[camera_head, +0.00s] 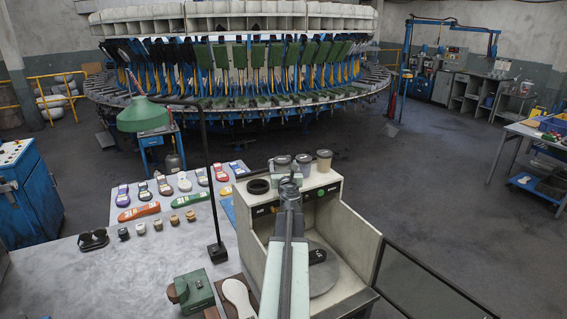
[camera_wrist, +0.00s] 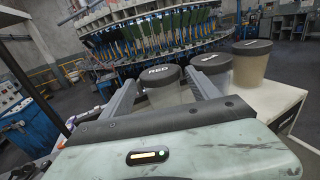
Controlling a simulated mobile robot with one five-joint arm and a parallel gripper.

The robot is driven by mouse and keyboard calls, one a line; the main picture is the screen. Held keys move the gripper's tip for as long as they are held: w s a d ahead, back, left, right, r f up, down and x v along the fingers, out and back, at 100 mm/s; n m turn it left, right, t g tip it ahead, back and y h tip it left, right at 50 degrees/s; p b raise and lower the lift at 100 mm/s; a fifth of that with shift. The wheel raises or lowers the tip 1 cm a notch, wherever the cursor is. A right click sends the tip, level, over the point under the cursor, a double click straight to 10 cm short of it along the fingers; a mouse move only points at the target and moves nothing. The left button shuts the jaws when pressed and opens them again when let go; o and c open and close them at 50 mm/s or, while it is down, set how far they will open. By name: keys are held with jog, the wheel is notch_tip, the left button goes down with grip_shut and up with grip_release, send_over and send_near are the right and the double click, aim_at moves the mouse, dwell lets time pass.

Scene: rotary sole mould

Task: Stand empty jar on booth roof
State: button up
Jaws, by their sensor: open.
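The booth (camera_head: 345,225) stands at the centre of the head view, with its pale roof (camera_head: 328,182) on top. Three lidded jars stand along the roof's back edge: a left jar (camera_head: 282,160), a middle jar (camera_head: 303,160) and a right jar (camera_head: 324,160). The wrist view shows a dark lid marked RED (camera_wrist: 160,72), with two more jars (camera_wrist: 212,65) (camera_wrist: 252,48) to its right. My gripper (camera_head: 288,183) is above the roof. Its fingers (camera_wrist: 163,82) are open, and the RED jar appears between or just beyond them. I cannot tell which jar is empty.
A black ring (camera_head: 258,186) lies on the roof's left. The table (camera_head: 85,265) at left holds several shoes and soles, a green lamp (camera_head: 143,114) and a green box (camera_head: 192,292). A dark panel (camera_head: 425,285) extends at the booth's right.

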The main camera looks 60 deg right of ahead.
jog(key=v, duration=0.7)
jog(key=shift+s+a, duration=0.2)
jog(key=shift+a, duration=0.15)
jog(key=shift+w, duration=0.1)
